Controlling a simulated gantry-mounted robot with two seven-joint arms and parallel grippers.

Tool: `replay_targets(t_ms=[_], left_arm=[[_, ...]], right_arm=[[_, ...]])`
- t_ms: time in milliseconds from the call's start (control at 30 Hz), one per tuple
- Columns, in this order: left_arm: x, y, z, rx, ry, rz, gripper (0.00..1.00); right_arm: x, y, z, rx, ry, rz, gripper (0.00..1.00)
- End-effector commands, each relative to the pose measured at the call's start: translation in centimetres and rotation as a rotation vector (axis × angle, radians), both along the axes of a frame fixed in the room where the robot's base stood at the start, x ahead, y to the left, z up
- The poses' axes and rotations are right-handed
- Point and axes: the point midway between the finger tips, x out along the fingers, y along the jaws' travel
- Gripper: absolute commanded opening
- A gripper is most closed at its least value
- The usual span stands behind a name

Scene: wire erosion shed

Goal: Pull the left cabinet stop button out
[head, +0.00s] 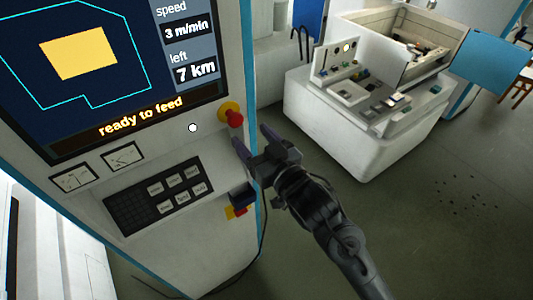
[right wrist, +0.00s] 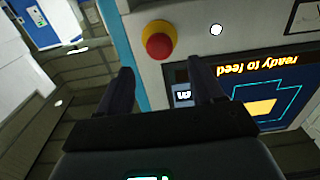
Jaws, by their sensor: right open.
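The stop button (head: 234,118) is a red mushroom head on a yellow collar, on the cabinet front (head: 200,122) at the lower right of the screen. It also shows in the right wrist view (right wrist: 158,46), beyond and between the fingertips. My right gripper (head: 254,138) is open and empty, just right of and below the button in the head view. In the right wrist view its two dark fingers (right wrist: 160,72) point toward the button, with no contact visible. How far the button is pushed in or out I cannot tell. My left gripper is not in view.
The screen (head: 85,70) reads "ready to feed". A white round lamp or knob (head: 193,127) is left of the button. Below are two gauges (head: 122,156) and a keypad (head: 165,195). A white machine (head: 370,120) stands at the right; open floor lies before it.

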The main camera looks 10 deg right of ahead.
Motion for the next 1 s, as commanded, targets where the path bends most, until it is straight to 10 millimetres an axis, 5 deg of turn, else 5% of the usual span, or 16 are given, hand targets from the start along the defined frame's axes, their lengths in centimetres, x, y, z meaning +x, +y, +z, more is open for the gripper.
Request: replay_targets(t_ms=[400,1000], left_arm=[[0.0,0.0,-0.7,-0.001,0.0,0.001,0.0],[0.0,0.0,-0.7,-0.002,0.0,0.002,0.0]], right_arm=[[-4.4,-2.2,0.0,0.0,0.0,0.0,0.67],[-4.8,-2.3,-0.9,0.0,0.018,0.0,0.67]])
